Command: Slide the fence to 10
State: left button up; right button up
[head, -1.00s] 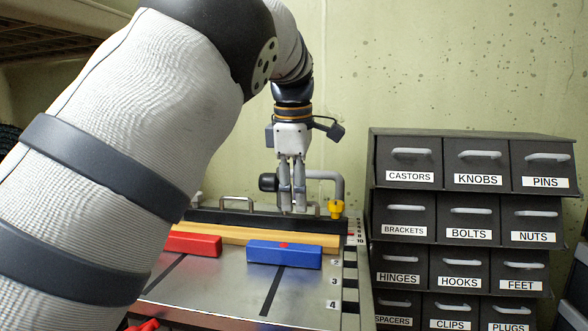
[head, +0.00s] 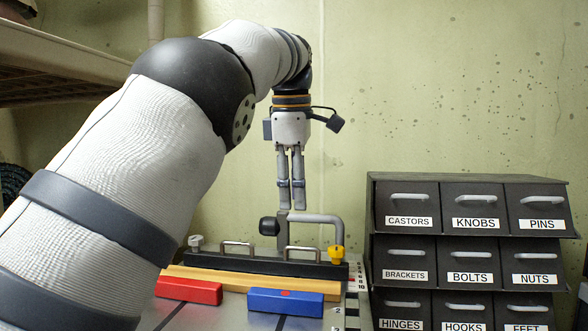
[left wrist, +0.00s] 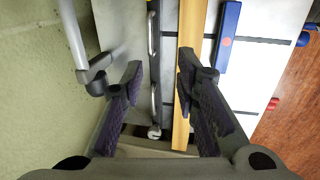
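The fence (head: 270,264) is a long black bar with two metal handles, lying across the back of the metal table. It also shows in the left wrist view (left wrist: 154,65). Its right end, with a yellow knob (head: 337,255), lies by the scale (head: 358,275), just behind the mark that reads 10; the exact reading is too small to tell. My left gripper (head: 291,209) points down in the air above the fence, apart from it. In the left wrist view its fingers (left wrist: 158,78) are spread and empty, with the fence showing between them. My right gripper is not in view.
A wooden strip (head: 215,280) lies in front of the fence. A red block (head: 188,290) and a blue block (head: 286,302) lie before it. A bent grey rod (head: 312,218) rises behind the fence. A labelled drawer cabinet (head: 432,187) stands at right.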

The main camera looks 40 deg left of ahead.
pick_arm(q)
jog(key=shift+s+d+r, duration=0.1)
jog(key=shift+s+r, duration=0.1)
jog(key=shift+r, duration=0.75)
jog(key=shift+s+d+r, duration=0.1)
jog(key=shift+s+r, duration=0.1)
jog(key=shift+r, duration=0.75)
